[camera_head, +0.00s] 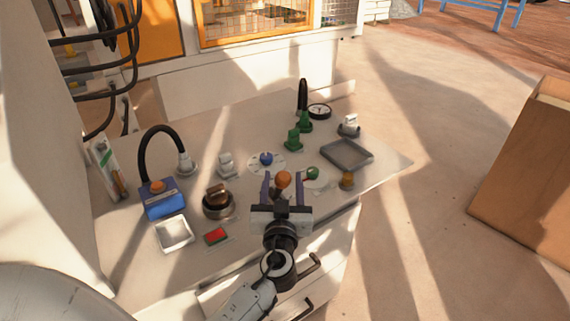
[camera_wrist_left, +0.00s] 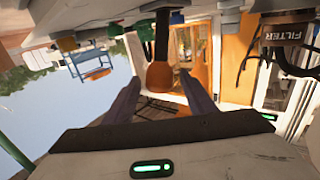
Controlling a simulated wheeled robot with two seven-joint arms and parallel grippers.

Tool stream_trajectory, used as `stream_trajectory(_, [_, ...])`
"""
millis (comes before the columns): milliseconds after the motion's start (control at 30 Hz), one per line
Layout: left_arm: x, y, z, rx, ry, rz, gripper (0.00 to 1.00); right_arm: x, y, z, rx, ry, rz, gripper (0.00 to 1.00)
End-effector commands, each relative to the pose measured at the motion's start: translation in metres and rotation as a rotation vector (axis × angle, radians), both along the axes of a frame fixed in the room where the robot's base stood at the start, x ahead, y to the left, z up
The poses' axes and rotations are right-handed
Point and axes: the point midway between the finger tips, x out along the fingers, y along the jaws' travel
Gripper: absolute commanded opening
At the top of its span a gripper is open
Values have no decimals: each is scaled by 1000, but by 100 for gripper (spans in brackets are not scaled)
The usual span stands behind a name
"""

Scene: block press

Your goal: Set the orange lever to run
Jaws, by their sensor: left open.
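The orange lever knob (camera_head: 283,179) stands up from the panel in the head view, between the two fingers of my left gripper (camera_head: 282,183). The fingers are apart, one on each side of the knob, and I see no clear contact. In the left wrist view the orange knob (camera_wrist_left: 160,76) hangs in the middle on its dark stem, with the open left gripper (camera_wrist_left: 157,90) around it from a little short. The lever's base and any run marking are hidden or too small to read. My right gripper is not in view.
Close around are a green knob (camera_head: 312,173), a brown knob (camera_head: 347,179), a blue knob on a white dial (camera_head: 266,158), a brown-topped round part (camera_head: 217,202) and a red button (camera_head: 215,236). A grey tray (camera_head: 347,153) lies at right. A blue box (camera_head: 163,200) has a black hose.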

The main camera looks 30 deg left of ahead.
Motion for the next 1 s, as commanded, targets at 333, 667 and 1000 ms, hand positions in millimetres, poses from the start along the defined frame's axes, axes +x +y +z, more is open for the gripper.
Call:
stream_trajectory(333, [42,26,1,1,-1,0,50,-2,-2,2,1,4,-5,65])
stream_trajectory(667, [45,29,0,-1,1,0,50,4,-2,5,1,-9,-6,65])
stream_trajectory(1000, [45,28,0,-1,1,0,0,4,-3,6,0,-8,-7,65])
